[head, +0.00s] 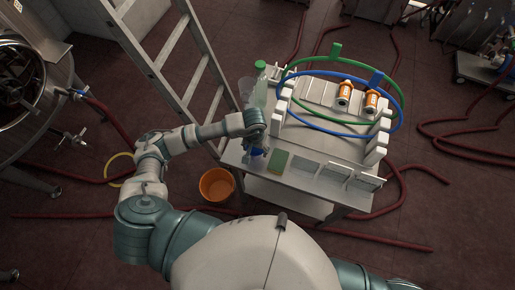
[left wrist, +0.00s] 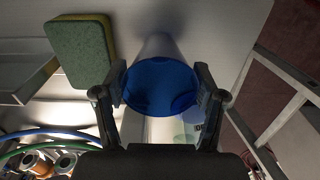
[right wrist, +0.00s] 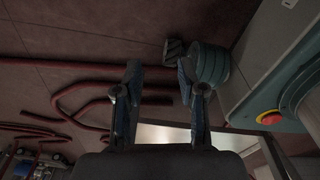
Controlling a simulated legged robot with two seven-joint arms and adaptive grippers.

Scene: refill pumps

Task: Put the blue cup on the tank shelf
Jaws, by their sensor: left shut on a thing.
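The blue cup (left wrist: 160,87) is between the fingers of my left gripper (left wrist: 160,92) in the left wrist view, with a finger against each side. In the head view my left gripper (head: 258,147) is over the left front part of the white table, and a little blue of the cup (head: 257,153) shows beneath it. I cannot tell whether the cup touches the tabletop. My right gripper (right wrist: 160,85) is open and empty in the right wrist view, with floor and hoses behind it. I cannot make out which surface is the tank shelf.
A green sponge (head: 279,161) lies on the table (head: 312,188), right of my left gripper. A green-capped bottle (head: 260,85) stands behind it. Blue and green hoops (head: 335,58) surround orange bottles (head: 344,93). A ladder (head: 180,60), an orange bucket (head: 216,184) and a tank (head: 30,100) are left.

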